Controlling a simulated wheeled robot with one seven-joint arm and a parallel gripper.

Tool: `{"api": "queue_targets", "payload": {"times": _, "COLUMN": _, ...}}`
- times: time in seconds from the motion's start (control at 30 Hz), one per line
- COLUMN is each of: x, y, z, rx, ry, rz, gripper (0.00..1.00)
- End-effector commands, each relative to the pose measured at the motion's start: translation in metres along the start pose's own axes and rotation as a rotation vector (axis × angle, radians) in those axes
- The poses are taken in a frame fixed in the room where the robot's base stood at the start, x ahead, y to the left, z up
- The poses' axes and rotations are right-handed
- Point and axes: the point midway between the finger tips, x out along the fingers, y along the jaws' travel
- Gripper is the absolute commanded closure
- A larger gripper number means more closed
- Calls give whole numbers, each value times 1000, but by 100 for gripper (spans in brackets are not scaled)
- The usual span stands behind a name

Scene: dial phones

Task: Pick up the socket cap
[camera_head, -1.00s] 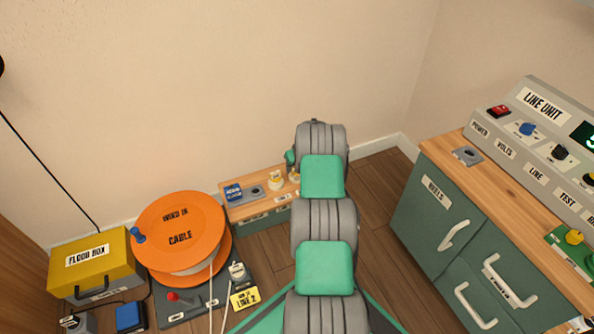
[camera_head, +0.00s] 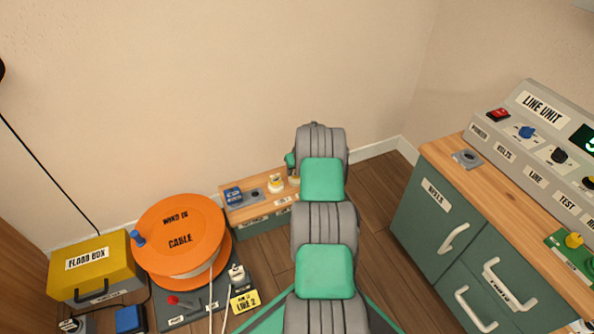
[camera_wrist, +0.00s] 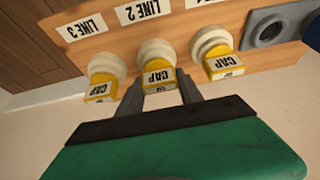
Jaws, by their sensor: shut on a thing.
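In the wrist view, three yellow caps marked CAP sit on round white sockets in a row on a wooden top. My gripper (camera_wrist: 159,92) is shut on the middle socket cap (camera_wrist: 158,78), at the LINE 2 label, with a dark finger on each side of it. That cap still sits at its white socket (camera_wrist: 155,52). The LINE 3 cap (camera_wrist: 100,88) is to the left and another cap (camera_wrist: 225,67) is to the right, both outside the fingers. In the head view, my arm hides the gripper and the held cap; one capped socket (camera_head: 276,184) shows beside it.
The low wooden bench (camera_head: 235,214) stands against the wall, with a grey ring holder (camera_wrist: 268,31) and a blue item (camera_head: 233,196). An orange cable reel (camera_head: 180,225) and yellow floor box (camera_head: 90,266) are left. A green cabinet (camera_head: 420,205) with a line unit (camera_head: 535,135) is right.

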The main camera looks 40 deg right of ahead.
Motion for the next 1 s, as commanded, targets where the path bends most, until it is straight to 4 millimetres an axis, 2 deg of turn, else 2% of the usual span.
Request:
{"api": "queue_targets", "payload": {"times": 0.2, "x": -38, "y": 0, "z": -17, "rx": -1, "ry": 5, "rz": 2, "gripper": 100}}
{"api": "queue_targets", "payload": {"times": 0.27, "x": -55, "y": -5, "z": -13, "rx": -1, "ry": 4, "rz": 1, "gripper": 100}}
{"api": "queue_targets", "payload": {"times": 0.43, "x": -115, "y": -25, "z": 2, "rx": -1, "ry": 4, "rz": 2, "gripper": 100}}
{"api": "queue_targets", "payload": {"times": 0.5, "x": -129, "y": -37, "z": 21, "rx": -1, "ry": -1, "rz": 0, "gripper": 100}}
{"api": "queue_targets", "payload": {"times": 0.6, "x": -146, "y": -49, "z": 39, "rx": -1, "ry": 1, "rz": 0, "gripper": 100}}
{"api": "queue_targets", "payload": {"times": 0.7, "x": -158, "y": -58, "z": 52, "rx": -1, "ry": 2, "rz": 1, "gripper": 100}}
{"api": "queue_targets", "payload": {"times": 0.83, "x": -164, "y": -64, "z": 62, "rx": -1, "ry": 3, "rz": 1, "gripper": 100}}
{"api": "queue_targets", "payload": {"times": 0.93, "x": -155, "y": -72, "z": 59, "rx": -5, "ry": 2, "rz": 0, "gripper": 100}}
{"api": "queue_targets", "payload": {"times": 1.0, "x": -139, "y": -83, "z": 48, "rx": -9, "ry": 1, "rz": 0, "gripper": 100}}
